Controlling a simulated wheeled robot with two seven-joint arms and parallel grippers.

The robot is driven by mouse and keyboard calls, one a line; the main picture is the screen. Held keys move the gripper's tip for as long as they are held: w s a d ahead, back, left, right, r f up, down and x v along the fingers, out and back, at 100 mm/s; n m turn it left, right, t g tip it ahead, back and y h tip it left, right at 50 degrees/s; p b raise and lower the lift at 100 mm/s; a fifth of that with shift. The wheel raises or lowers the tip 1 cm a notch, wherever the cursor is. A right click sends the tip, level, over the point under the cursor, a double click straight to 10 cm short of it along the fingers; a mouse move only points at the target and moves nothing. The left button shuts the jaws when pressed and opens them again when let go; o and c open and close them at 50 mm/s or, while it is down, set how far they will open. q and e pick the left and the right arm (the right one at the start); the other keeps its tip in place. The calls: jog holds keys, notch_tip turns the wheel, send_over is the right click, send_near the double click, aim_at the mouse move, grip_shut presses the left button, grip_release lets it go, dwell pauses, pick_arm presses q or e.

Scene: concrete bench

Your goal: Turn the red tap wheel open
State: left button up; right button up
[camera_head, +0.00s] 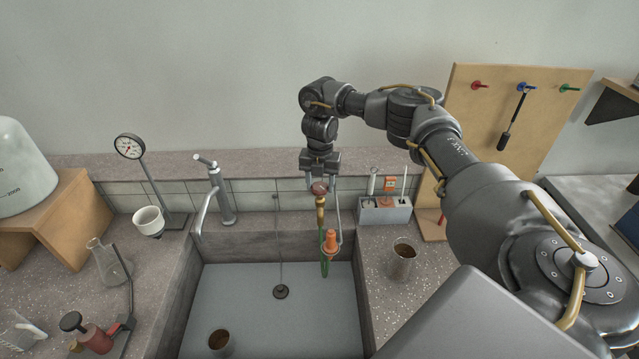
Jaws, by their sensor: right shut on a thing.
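The red tap wheel (319,188) sits on top of a brass tap stem (320,206) behind the sink's back edge. My right gripper (320,184) reaches down from above and is shut on the wheel, with a finger on each side. The gripper partly hides the wheel, so its turn angle cannot be told. A green hose (325,266) hangs below the tap into the sink, beside an orange fitting (331,242). My left gripper is not in view.
A chrome faucet (219,192) stands left of the tap. A grey rack (385,210) and a metal cup (402,259) stand to the right. The sink (310,320) holds a brown-filled cup (219,342) and a plug on a chain (280,291). A dial gauge (130,146) stands at left.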

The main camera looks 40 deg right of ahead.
jog(key=shift+r+n, duration=0.1)
jog(key=shift+n, duration=1.3)
jog(key=n, duration=0.5)
jog(key=shift+w, duration=0.15)
jog(key=n, duration=0.5)
jog(key=shift+r+n, duration=0.1)
jog(key=shift+n, duration=0.3)
jog(key=n, duration=0.3)
jog(key=shift+n, duration=0.4)
jog(key=n+b, duration=0.1)
jog(key=n, duration=0.2)
jog(key=shift+n, duration=0.3)
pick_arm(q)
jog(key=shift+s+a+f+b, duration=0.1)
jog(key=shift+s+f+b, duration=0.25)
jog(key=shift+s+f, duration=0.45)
pick_arm(e)
jog(key=n, duration=0.6)
jog(key=shift+r, duration=0.15)
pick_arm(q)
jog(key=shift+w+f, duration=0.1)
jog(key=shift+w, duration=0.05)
